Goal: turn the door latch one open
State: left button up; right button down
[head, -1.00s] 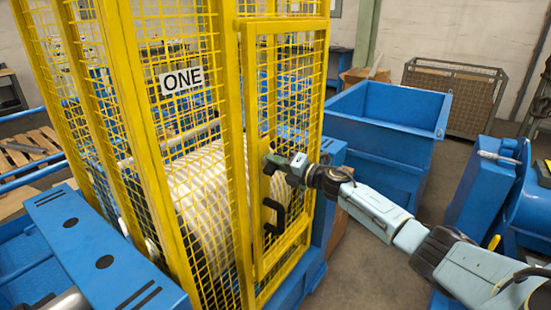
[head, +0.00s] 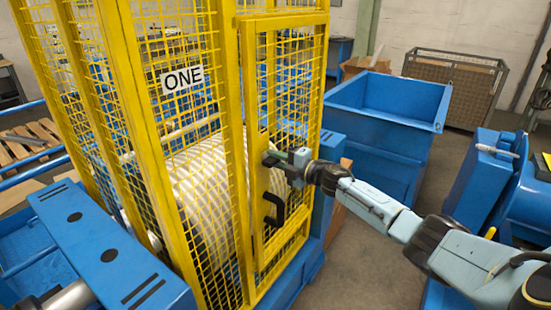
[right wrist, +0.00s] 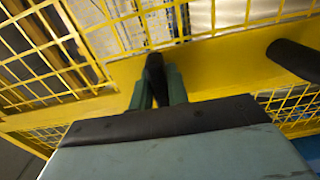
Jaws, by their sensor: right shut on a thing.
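The yellow mesh door (head: 322,70) of the guard marked ONE (head: 181,79) stands in its frame. The small dark door latch (head: 270,159) sits on the door's yellow plate, above a black pull handle (head: 275,212). My right gripper (head: 285,159) reaches in from the right and is shut on the latch. In the right wrist view the dark latch (right wrist: 155,72) stands between the green fingers of my right gripper (right wrist: 158,88); they partly hide it. The handle (right wrist: 295,60) shows to the right there. My left gripper is not in view.
A white-wound drum (head: 205,190) stands behind the mesh. A blue bin (head: 375,150) is behind my right arm, with a wire crate (head: 455,90) farther back. Blue machinery (head: 490,185) stands at the right. Open floor lies between it and the guard.

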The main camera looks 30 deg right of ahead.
jog(key=c, duration=1.4)
grip_release()
jog(key=shift+o, duration=0.2)
jog(key=b+v, duration=0.1)
jog(key=v, duration=1.2)
jog(key=shift+s, duration=0.2)
